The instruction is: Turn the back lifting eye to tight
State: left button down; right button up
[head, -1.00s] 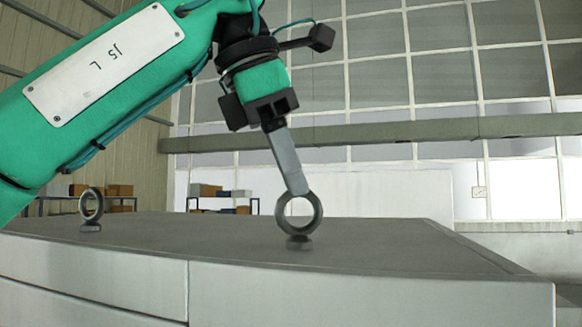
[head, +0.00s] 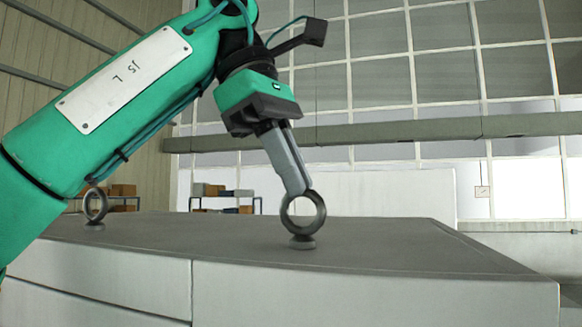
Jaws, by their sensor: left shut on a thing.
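A dark metal lifting eye (head: 318,222) stands upright on the grey top of the machine housing (head: 370,240), its ring seen nearly face-on above a round collar. My left gripper (head: 299,191) comes down from above at a slant. Its long grey fingers are shut on the top of this ring. A second lifting eye (head: 95,219) stands at the far left of the same top, looks smaller and is seen more obliquely; nothing grips it. I cannot tell from the picture whether either collar is fully seated. My right gripper is not in view.
The housing top is clear to the right of the gripped eye. My left arm passes close above the left eye. Shelves with boxes (head: 222,190) stand far behind, before a large window wall. A grey beam (head: 400,131) crosses the background.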

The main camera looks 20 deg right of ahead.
pick_arm(q)
jog(key=c, duration=1.5)
grip_release()
jog(key=shift+d, duration=0.1)
jog(key=v, duration=0.7)
jog(key=shift+r, duration=0.2)
